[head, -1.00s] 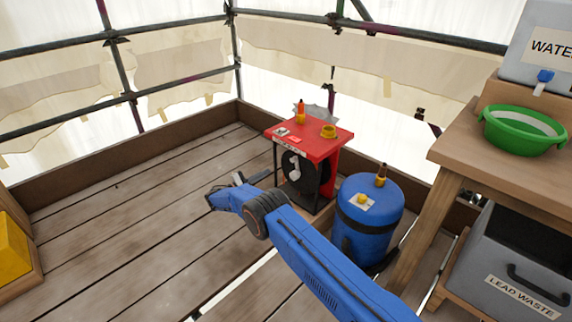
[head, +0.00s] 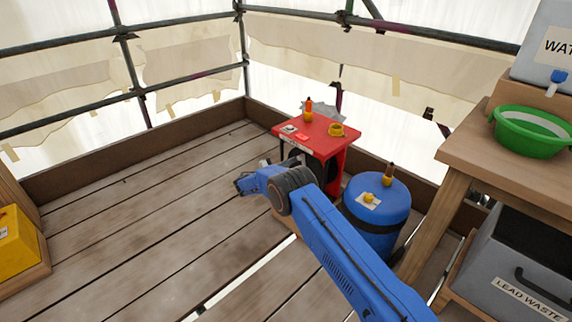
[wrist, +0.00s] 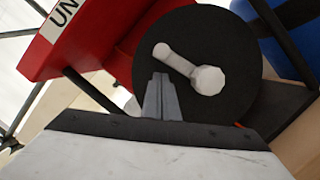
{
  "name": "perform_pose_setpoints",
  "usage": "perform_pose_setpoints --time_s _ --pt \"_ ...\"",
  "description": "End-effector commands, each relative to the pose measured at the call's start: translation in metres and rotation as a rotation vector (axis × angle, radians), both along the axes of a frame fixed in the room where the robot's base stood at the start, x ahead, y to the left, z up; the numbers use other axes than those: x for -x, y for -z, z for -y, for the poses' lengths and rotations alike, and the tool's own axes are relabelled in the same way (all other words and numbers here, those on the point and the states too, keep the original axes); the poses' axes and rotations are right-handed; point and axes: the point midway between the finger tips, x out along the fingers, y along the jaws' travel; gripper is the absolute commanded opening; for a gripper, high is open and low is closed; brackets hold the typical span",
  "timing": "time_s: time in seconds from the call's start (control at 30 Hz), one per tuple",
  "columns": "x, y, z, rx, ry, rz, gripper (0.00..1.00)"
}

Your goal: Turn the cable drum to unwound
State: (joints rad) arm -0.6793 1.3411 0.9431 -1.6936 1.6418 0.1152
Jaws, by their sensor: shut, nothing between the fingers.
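The cable drum (wrist: 225,50) is a black disc in the wrist view, set under a red-topped stand (head: 318,131). A white crank handle (wrist: 188,68) crosses its face, slanting from upper left to a faceted knob at lower right. My gripper (wrist: 160,80) is shut and empty, its grey fingertips in front of the drum's face just below the crank's left end. I cannot tell whether they touch it. In the head view my arm hides most of the drum.
A blue cylinder (head: 376,208) stands close to the right of the stand. A wooden table (head: 470,150) with a green basin (head: 532,134) is further right, above a grey lead waste box (head: 530,260). The plank floor (head: 130,220) at left is clear.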

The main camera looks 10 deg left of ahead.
Motion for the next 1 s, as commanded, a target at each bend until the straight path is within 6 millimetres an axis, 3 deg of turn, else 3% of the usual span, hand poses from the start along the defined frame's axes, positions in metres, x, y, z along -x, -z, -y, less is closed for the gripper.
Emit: perform_pose_setpoints --time_s 0.3,1.0 --pt "0.008 -0.01 0.009 -0.001 0.0 0.001 0.0" --pt "0.011 -0.011 0.013 -0.045 0.0 0.035 0.0"
